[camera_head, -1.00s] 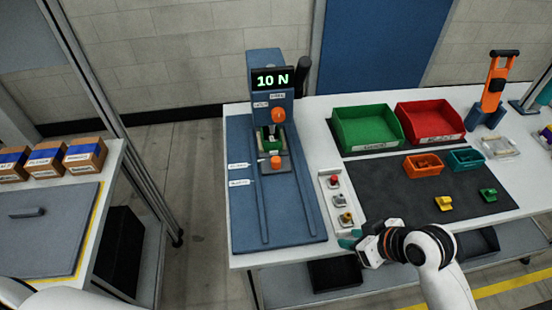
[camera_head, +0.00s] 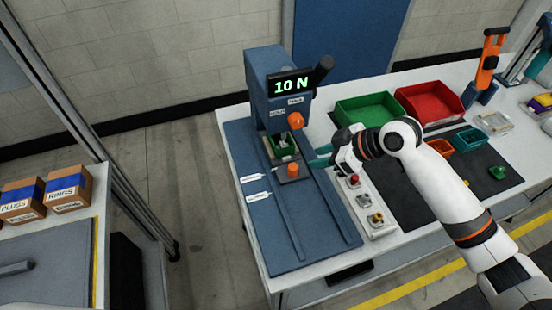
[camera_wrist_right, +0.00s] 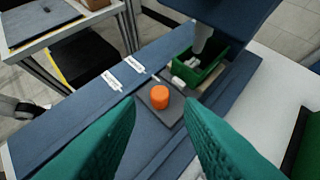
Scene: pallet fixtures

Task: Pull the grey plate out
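The grey plate (camera_wrist_right: 172,113) lies on the blue base of the press, with an upright orange knob (camera_wrist_right: 160,97) on it. In the head view the plate (camera_head: 281,176) and its knob (camera_head: 292,170) are at the front of the press. A green block with pale parts (camera_wrist_right: 203,68) sits behind the knob under the press ram. My right gripper (camera_head: 322,160) is right of the knob in the head view. In the right wrist view its teal fingers (camera_wrist_right: 158,108) are apart and empty, with the knob between and beyond their tips. My left gripper does not show.
The press head (camera_head: 280,85) reads "10 N" and overhangs the green block. A button strip (camera_head: 383,226) lies right of the base. Green (camera_head: 375,110) and red (camera_head: 432,103) bins stand behind my right arm. The front of the blue base (camera_head: 315,235) is clear.

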